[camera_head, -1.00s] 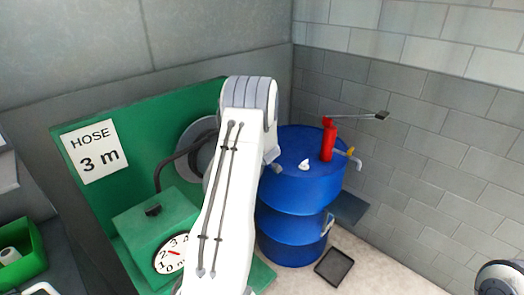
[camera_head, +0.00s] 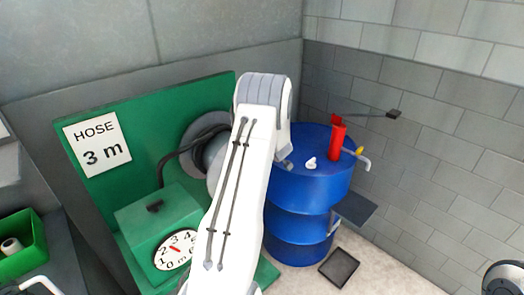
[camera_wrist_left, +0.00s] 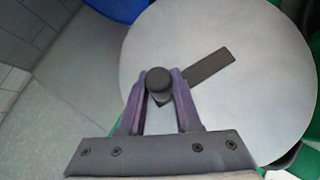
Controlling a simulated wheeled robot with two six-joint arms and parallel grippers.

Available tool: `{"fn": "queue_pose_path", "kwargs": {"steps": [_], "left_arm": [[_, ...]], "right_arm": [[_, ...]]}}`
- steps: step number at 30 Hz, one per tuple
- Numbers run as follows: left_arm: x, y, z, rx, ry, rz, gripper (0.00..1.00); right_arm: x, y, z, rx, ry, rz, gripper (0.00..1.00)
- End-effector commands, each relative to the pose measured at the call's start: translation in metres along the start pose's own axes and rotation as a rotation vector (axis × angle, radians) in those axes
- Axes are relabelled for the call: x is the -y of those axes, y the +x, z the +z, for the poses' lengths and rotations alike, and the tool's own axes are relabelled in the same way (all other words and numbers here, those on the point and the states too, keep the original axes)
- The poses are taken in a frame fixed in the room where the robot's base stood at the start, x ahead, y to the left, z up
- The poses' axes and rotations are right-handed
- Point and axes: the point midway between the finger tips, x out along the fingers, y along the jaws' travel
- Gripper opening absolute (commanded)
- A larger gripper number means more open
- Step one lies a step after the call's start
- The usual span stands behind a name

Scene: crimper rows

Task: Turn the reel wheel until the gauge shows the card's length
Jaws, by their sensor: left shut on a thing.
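The reel wheel (camera_wrist_left: 225,35) is a pale disc with a dark crank bar (camera_wrist_left: 212,63) and a black knob (camera_wrist_left: 159,80). My left gripper (camera_wrist_left: 160,88) has its fingers closed on either side of the knob. In the head view my left arm covers the gripper and much of the reel wheel (camera_head: 216,160). The gauge (camera_head: 163,256) is a white dial on a green box; its short red needle points up and left, around the 2, and the arm hides its right edge. The card (camera_head: 97,144) reads "HOSE 3 m". My right gripper is not in view.
A blue drum (camera_head: 312,190) stands right of the reel, with a red pump (camera_head: 337,140) on top. A dark tray (camera_head: 339,268) lies on the floor beside it. A green bin (camera_head: 22,250) sits at the lower left. A block wall closes the right side.

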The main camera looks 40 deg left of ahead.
Motion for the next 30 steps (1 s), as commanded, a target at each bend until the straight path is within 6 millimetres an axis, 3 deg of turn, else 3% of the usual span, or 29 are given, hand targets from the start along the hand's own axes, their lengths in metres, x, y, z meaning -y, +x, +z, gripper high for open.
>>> {"fn": "queue_pose_path", "kwargs": {"steps": [4, 5, 6, 7, 19, 23, 30], "left_arm": [[-0.003, 0.0, -0.003, -0.007, -0.005, 0.005, 0.0], [-0.003, 0.0, -0.003, -0.007, -0.005, 0.005, 0.44], [-0.003, 0.0, -0.002, -0.006, -0.005, 0.005, 0.59], [-0.003, 0.0, -0.002, -0.006, -0.004, 0.005, 0.62], [-0.001, -0.005, -0.002, -0.003, -0.003, 0.002, 0.62], [0.0, -0.022, -0.001, -0.003, -0.004, 0.004, 0.62], [-0.001, -0.069, -0.002, -0.005, -0.003, 0.006, 0.62]], "right_arm": [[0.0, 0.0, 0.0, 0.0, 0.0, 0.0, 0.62], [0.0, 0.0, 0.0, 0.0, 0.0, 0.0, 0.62], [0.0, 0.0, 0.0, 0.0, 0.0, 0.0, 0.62], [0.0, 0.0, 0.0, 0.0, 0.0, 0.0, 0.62], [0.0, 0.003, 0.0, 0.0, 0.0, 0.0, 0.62], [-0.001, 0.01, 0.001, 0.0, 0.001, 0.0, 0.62], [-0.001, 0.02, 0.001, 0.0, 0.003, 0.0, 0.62]]}}
